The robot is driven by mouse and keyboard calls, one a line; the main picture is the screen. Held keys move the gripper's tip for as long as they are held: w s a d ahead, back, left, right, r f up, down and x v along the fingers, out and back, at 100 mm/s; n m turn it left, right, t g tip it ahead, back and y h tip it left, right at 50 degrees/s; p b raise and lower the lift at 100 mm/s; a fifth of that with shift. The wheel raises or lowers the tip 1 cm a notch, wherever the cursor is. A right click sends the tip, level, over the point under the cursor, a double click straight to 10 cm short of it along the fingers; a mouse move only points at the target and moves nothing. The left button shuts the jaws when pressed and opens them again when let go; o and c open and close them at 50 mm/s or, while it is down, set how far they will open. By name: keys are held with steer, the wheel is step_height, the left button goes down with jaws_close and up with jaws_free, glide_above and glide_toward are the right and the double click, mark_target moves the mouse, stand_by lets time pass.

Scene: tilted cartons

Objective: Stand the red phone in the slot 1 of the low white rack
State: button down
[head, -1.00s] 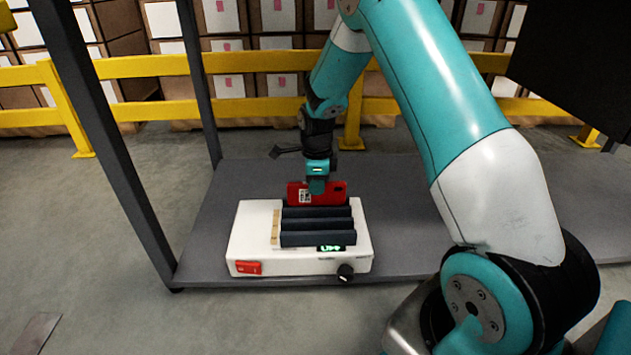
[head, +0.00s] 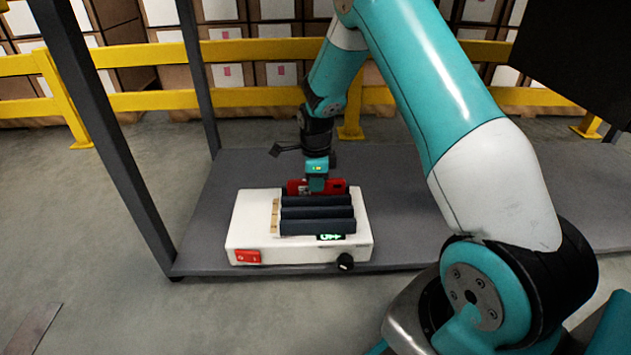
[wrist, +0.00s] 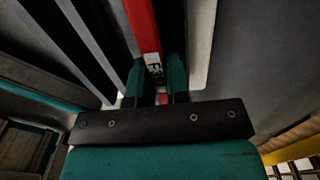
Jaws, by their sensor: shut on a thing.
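The red phone (head: 338,186) is at the far side of the low white rack (head: 250,222), behind its dark bars (head: 318,214). Its lower part is hidden by the bars in the head view. My gripper (head: 317,186) is shut on the phone's upper edge from above. In the wrist view the phone (wrist: 143,25) shows as a narrow red edge between the two teal fingers (wrist: 160,85), beside the dark bars (wrist: 95,45). I cannot tell whether the phone's bottom touches the rack.
The rack has a red switch (head: 247,257), a black knob (head: 345,262) and a small lit green display (head: 331,237) on its near side. It stands on a grey platform (head: 410,210) with dark posts at the left. A yellow rail (head: 250,98) runs behind.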

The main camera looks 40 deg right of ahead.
steer(key=shift+f, duration=0.25)
stand_by(0.3)
stand_by(0.4)
steer(key=c, duration=1)
jaws_free()
